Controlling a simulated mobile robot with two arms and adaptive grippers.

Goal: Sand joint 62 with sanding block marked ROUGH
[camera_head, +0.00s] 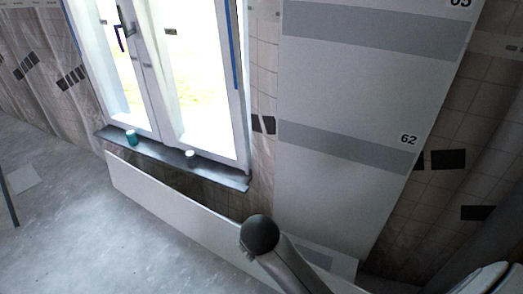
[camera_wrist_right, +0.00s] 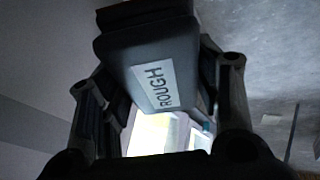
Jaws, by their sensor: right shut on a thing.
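In the right wrist view my right gripper (camera_wrist_right: 160,100) is shut on a dark sanding block (camera_wrist_right: 140,48) with a pale label reading ROUGH. In the head view joint 62 (camera_head: 340,147) is a grey band across the white wall panel, with the number 62 at its right end. No gripper shows in the head view; one of my arm links (camera_head: 285,265) rises at the bottom, below the panel. The block is not visible in the head view. My left gripper is out of view.
A bright window (camera_head: 190,75) stands left of the panel, with a teal cup (camera_head: 131,137) and a white cup (camera_head: 190,154) on its dark sill (camera_head: 215,173). A long white board (camera_head: 165,205) leans below it. Another grey band (camera_head: 370,30) lies higher. The grey floor at left is mostly clear.

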